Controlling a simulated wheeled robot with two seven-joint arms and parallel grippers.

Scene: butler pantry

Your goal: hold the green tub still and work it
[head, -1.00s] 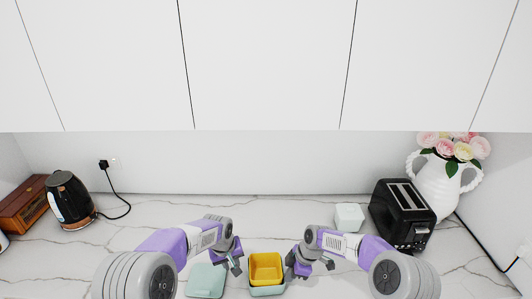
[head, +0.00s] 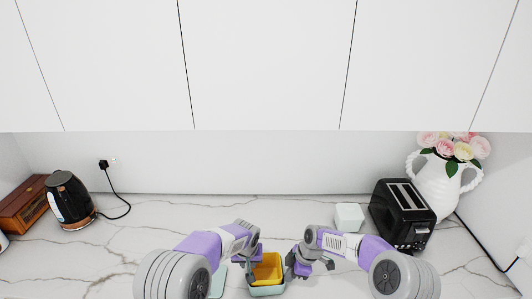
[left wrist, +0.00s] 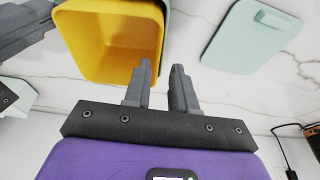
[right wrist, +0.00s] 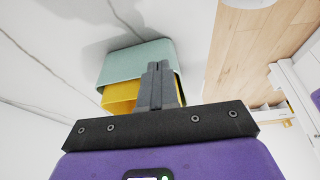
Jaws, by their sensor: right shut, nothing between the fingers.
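The pale green tub (head: 267,291) stands on the counter at the front middle, with a yellow tub (head: 268,267) sitting inside it and rising above its rim. In the right wrist view the green tub (right wrist: 137,62) is seen from its side, with the yellow one (right wrist: 118,97) showing. My right gripper (head: 296,270) is shut and empty, at the tub's right side; I cannot tell whether it touches.
A pale green lid (left wrist: 250,36) lies flat on the counter left of the tub, partly hidden by my left arm in the head view. A pale block (head: 349,217) and a black toaster (head: 402,214) stand back right. A kettle (head: 70,200) stands far left.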

